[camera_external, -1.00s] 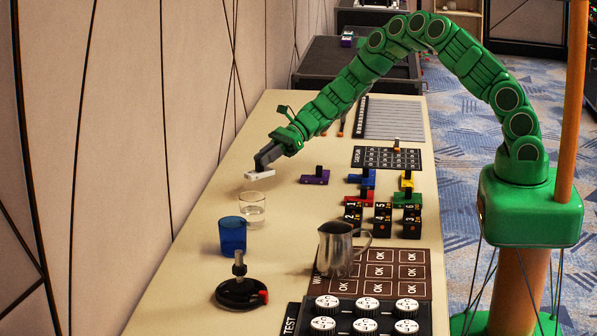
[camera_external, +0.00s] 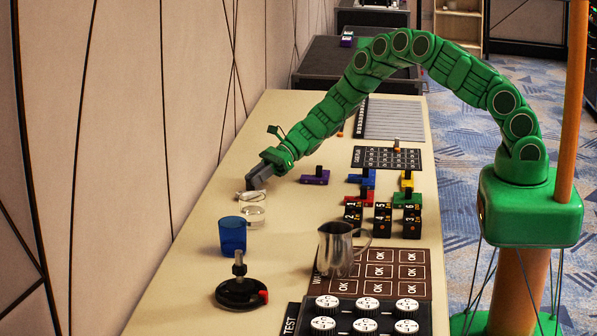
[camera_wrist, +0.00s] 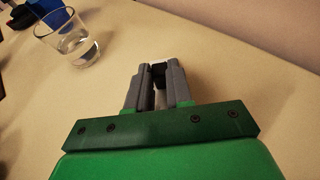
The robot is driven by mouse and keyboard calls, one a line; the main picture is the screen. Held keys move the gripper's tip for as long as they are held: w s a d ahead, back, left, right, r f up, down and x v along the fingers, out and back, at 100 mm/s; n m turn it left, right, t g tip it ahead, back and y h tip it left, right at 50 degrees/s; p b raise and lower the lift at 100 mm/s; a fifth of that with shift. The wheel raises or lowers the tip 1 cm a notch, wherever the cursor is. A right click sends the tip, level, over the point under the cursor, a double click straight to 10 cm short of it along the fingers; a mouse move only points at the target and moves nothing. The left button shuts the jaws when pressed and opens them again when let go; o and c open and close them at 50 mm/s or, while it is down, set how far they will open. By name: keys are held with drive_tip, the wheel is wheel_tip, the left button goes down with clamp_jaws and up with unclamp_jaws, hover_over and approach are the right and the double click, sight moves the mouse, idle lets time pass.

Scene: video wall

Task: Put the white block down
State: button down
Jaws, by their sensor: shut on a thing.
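The white block (camera_external: 250,196) is at the tips of my gripper (camera_external: 253,187), low over the left side of the table. In the external view it overlaps the top of the clear glass, and I cannot tell whether it touches the table. In the wrist view my gripper (camera_wrist: 158,78) shows two grey fingers close together. A pale patch shows between them, and most of the block is hidden there.
A clear glass (camera_external: 252,216) stands close to my gripper and also shows in the wrist view (camera_wrist: 70,45). A blue cup (camera_external: 232,236) stands nearer the camera. A purple block (camera_external: 315,177) lies to the right. The beige table (camera_external: 215,165) is bare to the left.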

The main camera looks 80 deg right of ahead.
drive_tip(key=shift+f, duration=0.3)
drive_tip(key=c, duration=1)
unclamp_jaws()
drive_tip(key=shift+r, duration=0.1)
